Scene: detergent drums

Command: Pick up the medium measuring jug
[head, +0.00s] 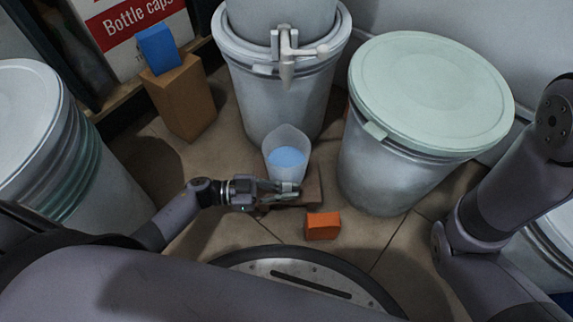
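A clear measuring jug (287,142) with blue contents stands upright in the middle of the head view, in front of the central drum. It is the only jug I see. My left gripper (290,190) is at the jug's lower front, reaching in from the left. Its fingers overlap the jug's base in the picture. I cannot tell whether they touch it or how far apart they are. The jug's bottom is hidden behind the gripper. My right arm shows at the right edge, but its gripper is out of view.
A low brown block (314,187) is beside the jug's base. An orange block (323,226) lies in front. A drum with a tap (285,95), a pale-lidded drum (385,165) and a left drum (95,190) surround the floor. A blue block (158,48) sits on a brown box (182,98).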

